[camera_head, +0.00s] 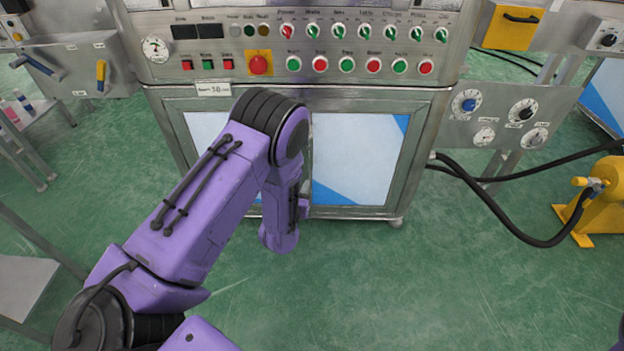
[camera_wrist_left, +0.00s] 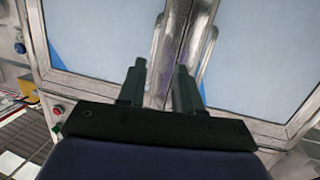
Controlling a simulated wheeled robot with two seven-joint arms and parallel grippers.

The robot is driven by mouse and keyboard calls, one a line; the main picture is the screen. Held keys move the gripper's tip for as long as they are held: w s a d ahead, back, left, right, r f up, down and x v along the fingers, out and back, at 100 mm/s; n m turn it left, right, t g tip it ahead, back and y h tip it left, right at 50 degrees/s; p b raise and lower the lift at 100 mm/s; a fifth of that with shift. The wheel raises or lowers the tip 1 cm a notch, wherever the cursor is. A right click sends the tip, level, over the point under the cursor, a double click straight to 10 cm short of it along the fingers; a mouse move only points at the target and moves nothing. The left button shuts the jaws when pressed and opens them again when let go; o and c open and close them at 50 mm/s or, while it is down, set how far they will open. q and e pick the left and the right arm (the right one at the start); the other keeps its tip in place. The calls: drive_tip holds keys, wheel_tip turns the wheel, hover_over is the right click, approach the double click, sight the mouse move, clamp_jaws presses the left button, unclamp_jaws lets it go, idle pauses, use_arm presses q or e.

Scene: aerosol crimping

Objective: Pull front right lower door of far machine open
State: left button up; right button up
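The far machine (camera_head: 300,90) stands ahead with two lower doors. Its front right lower door (camera_head: 365,150) is a pale panel with blue corners in a metal frame, and looks closed. My left arm covers the middle seam and part of the left lower door (camera_head: 205,130). In the left wrist view, which seems upside down, the right door (camera_wrist_left: 100,35) is on the left. My left gripper (camera_wrist_left: 160,72) is open, its fingers apart at the seam. My right gripper is out of view.
A control panel with buttons and switches (camera_head: 320,64) sits above the doors. A side panel with dials (camera_head: 510,115) and black hoses (camera_head: 490,205) are at the right, near a yellow device (camera_head: 597,205). The green floor (camera_head: 400,280) before the machine is clear.

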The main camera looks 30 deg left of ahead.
use_arm(q)
drive_tip(key=t+b, duration=0.2)
approach(311, 152)
drive_tip(key=shift+y, duration=0.3)
drive_tip(key=b+x, duration=0.2)
drive_tip(key=x, duration=0.8)
drive_tip(key=shift+w+f, duration=0.15)
drive_tip(key=shift+w, duration=0.2)
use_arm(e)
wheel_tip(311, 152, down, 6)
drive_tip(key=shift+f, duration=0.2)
use_arm(q)
clamp_jaws()
